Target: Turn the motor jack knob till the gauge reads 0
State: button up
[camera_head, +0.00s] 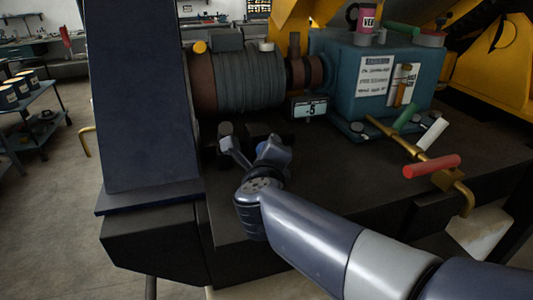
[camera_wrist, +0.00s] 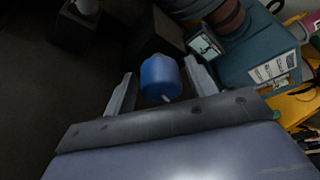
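A blue cylindrical knob (camera_wrist: 160,78) with a small pale mark on its near rim lies between the fingers of my gripper (camera_wrist: 159,67) in the wrist view. The fingers are apart, with a gap on the left; the right finger is close to the knob, and contact cannot be told. In the head view my gripper (camera_head: 250,148) is low over the dark bench in front of the motor, and the knob is not clearly made out there. The gauge (camera_head: 310,109) is a small display that appears to read -5; it also shows in the wrist view (camera_wrist: 205,44), tilted.
The ribbed grey motor (camera_head: 250,82) and teal pump housing (camera_head: 385,80) stand behind my gripper. Brass pipework with a red handle (camera_head: 431,166) is at the right. A dark upright column (camera_head: 140,100) rises at the left. The dark bench top (camera_head: 340,170) between is mostly clear.

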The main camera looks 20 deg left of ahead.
jog(key=shift+o, duration=0.3)
jog(key=shift+s, duration=0.1)
jog(key=shift+s+r, duration=0.15)
jog(key=shift+s, duration=0.1)
jog(key=v, duration=0.9)
jog(key=shift+s+d+r, duration=0.1)
jog(key=shift+s+d, duration=0.1)
jog(key=shift+s, duration=0.2)
jog(key=shift+s+d, duration=0.1)
jog(key=shift+s, duration=0.05)
